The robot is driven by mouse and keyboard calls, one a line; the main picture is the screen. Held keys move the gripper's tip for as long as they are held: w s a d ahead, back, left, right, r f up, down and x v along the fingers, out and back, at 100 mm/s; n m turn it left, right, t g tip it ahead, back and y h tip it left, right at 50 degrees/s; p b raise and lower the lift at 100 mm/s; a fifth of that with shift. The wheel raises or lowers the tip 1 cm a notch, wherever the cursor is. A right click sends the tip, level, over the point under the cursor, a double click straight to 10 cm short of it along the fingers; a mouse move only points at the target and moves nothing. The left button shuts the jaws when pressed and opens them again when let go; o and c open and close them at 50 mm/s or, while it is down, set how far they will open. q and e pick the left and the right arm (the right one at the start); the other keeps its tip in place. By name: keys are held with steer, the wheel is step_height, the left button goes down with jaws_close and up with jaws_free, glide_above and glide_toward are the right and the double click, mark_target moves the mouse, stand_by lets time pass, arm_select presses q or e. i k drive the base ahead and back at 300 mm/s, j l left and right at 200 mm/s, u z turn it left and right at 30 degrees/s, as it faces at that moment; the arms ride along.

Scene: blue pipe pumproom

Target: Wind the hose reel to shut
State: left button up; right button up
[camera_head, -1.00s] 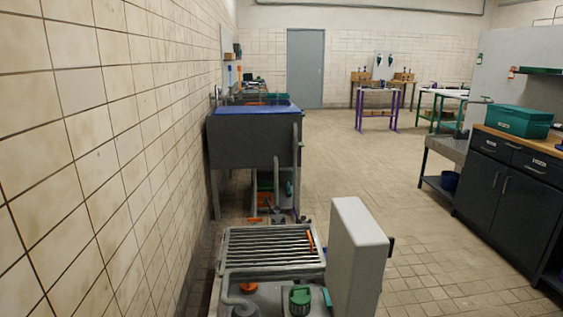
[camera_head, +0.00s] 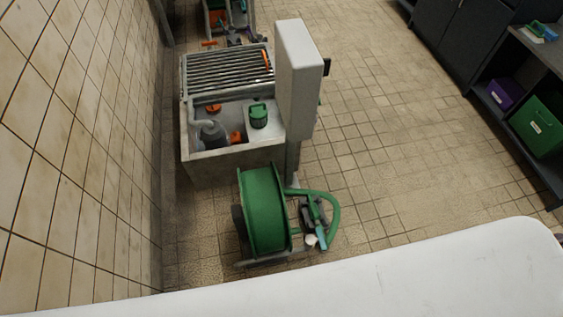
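The hose reel is a green drum (camera_head: 265,212) standing on the tiled floor, just in front of a concrete pit, near the lower middle of the head view. A green hose loop (camera_head: 333,208) curves out on its right side, with a grey and teal fitting (camera_head: 316,224) beside it. A dark round part shows at its left side. I cannot tell which part is the crank or whether the reel is shut. Neither of my grippers is in view.
The open concrete pit (camera_head: 235,158) with a metal grate (camera_head: 228,68) lies behind the reel. A pale cabinet (camera_head: 297,75) stands on a post at its right. A tiled wall (camera_head: 80,150) bounds the left. Floor at the right is clear up to dark shelving with a green crate (camera_head: 541,127).

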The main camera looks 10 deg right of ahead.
mark_target(266, 212)
steer(key=k+l+u, duration=0.2)
steer(key=l, duration=0.35)
steer(key=k+l+u, duration=0.2)
steer(key=l, duration=0.3)
steer(key=k+l+u, duration=0.15)
steer(key=k+l, duration=0.25)
